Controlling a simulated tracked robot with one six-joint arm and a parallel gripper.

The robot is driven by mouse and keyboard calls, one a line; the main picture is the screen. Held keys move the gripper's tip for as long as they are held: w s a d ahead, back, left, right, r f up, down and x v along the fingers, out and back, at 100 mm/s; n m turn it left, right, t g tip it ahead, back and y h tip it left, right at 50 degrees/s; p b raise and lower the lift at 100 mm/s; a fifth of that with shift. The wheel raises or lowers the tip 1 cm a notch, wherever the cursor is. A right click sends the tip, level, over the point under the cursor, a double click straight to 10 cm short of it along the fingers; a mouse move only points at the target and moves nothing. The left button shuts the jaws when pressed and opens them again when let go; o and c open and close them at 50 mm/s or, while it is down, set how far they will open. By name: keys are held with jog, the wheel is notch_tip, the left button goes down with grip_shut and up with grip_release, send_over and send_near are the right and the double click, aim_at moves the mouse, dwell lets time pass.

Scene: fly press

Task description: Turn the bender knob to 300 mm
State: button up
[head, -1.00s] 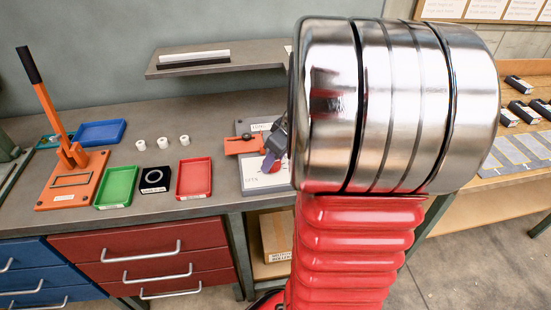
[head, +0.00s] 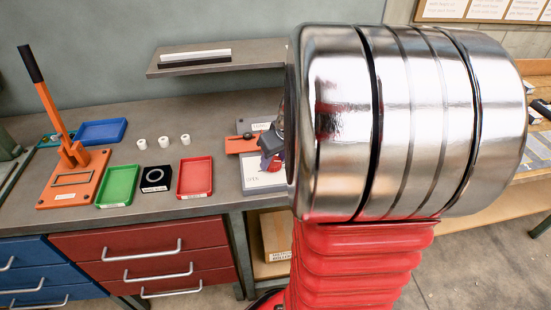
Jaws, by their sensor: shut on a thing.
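The bender (head: 240,145) stands on the bench left of my arm, with an orange part, a small black ball and a pale plate (head: 264,185) in front. My gripper (head: 270,152) is over the bender, largely covered by my own arm. Its dark jaws are shut on what appears to be the bender knob, with a bit of red (head: 268,162) showing just below them. The knob itself is mostly hidden. The scale and its setting cannot be read from here.
Left of the bender are a red tray (head: 208,190), a black block with a ring (head: 155,189), a green tray (head: 134,195), several white cylinders and an orange lever press (head: 80,203). A shelf (head: 230,64) hangs above. My arm blocks the view right of the bender.

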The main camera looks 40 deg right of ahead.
jog(key=o, duration=1.1)
jog(key=shift+c, duration=0.2)
jog(key=d+v, duration=0.1)
jog(key=v, duration=1.2)
jog(key=shift+s+a+r, duration=0.15)
jog(key=shift+a+r, duration=0.2)
jog(key=shift+a, duration=0.1)
